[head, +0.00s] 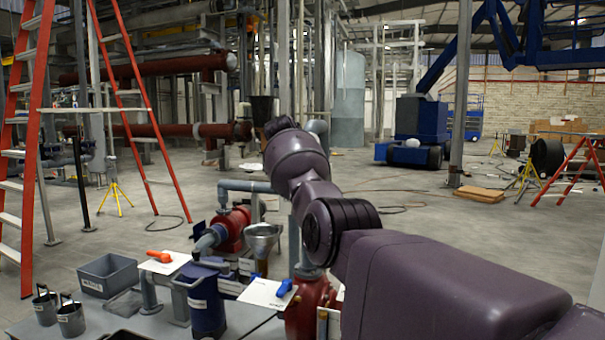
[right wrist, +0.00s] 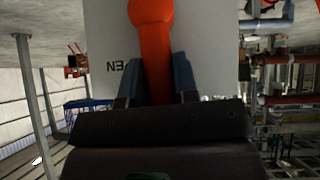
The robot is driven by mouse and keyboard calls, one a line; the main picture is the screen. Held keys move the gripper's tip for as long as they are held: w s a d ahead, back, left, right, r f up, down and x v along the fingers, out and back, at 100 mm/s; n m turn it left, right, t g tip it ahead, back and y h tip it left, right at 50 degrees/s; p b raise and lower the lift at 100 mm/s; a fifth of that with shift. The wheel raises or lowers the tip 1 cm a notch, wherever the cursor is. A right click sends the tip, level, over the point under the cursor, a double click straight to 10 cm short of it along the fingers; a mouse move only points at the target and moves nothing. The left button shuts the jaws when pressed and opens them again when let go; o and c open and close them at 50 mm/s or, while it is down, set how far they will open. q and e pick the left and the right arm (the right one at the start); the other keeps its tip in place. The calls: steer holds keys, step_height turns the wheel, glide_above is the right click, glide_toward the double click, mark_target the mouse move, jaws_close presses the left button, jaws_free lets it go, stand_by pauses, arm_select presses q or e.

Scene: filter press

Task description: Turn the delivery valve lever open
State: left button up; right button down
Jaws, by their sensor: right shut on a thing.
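An orange-red lever (right wrist: 152,28) stands in front of a white plate (right wrist: 212,40) in the right wrist view. The plate carries upside-down black letters, partly hidden, that look like part of "OPEN". My right gripper (right wrist: 160,72) is shut on this lever, with a blue finger at each side of the shaft. In the head view my right arm reaches up the middle and hides its gripper and the held lever. There, another orange lever (head: 159,256) lies on a white plate (head: 178,258), and a blue lever (head: 284,288) on a second plate (head: 260,292). My left gripper is not seen.
Red pump bodies (head: 235,230) and grey pipes crowd the bench's middle. Red-orange ladders (head: 33,130) stand at left.

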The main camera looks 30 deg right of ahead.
steer(key=shift+s+d+t, duration=0.15)
steer(key=shift+t, duration=0.15)
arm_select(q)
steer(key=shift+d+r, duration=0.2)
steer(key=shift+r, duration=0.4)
arm_select(e)
steer(key=c, duration=0.9)
jaws_free()
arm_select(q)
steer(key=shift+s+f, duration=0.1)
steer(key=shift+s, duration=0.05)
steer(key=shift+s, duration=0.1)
arm_select(e)
steer(key=shift+s, duration=0.1)
